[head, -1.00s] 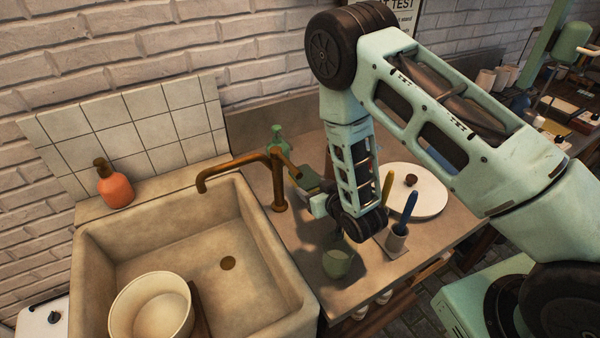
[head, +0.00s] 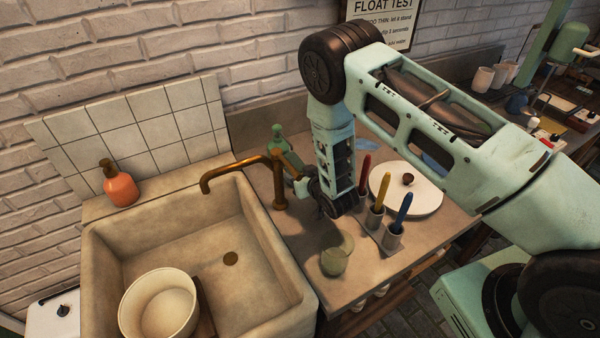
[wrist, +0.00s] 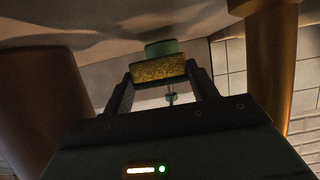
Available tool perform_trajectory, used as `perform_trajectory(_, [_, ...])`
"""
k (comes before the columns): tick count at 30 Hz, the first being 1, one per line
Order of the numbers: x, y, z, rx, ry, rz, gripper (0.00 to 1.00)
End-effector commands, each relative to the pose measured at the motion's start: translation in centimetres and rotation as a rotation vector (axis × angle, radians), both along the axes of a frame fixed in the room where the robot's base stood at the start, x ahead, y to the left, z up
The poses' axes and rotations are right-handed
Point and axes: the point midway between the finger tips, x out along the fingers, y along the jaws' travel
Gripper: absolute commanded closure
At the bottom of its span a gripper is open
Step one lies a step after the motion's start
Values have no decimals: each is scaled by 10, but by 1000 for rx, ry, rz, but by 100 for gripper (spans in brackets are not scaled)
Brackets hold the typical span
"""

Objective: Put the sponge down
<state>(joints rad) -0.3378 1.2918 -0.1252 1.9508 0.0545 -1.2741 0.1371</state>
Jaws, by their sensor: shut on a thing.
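The sponge is a yellow speckled block (wrist: 158,70) held between the two fingertips of my gripper (wrist: 160,76) in the wrist view. A green piece shows against its upper side there; I cannot tell whether it is part of the sponge. In the head view my gripper (head: 302,188) is low over the counter (head: 300,240), just right of the copper tap. The sponge is not clearly seen there. I cannot tell whether it touches the counter.
The copper tap (head: 278,180) stands close on the left, with a green bottle (head: 277,138) behind. A green cup (head: 334,262), holders with red, yellow and blue handled tools (head: 394,238) and a white round plate (head: 420,200) stand right. The sink (head: 225,285) holds a bowl (head: 160,305).

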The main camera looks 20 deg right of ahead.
Motion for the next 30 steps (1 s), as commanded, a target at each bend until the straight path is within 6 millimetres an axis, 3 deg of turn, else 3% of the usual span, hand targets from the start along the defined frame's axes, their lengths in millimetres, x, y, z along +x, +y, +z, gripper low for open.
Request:
perform_trajectory(17, [-1,0,-15,-1,3,0,63])
perform_trajectory(18, [-1,0,-15,-2,4,0,34])
perform_trajectory(20, [-2,0,-16,-2,5,0,20])
perform_trajectory(30, [-2,1,-14,-2,7,1,20])
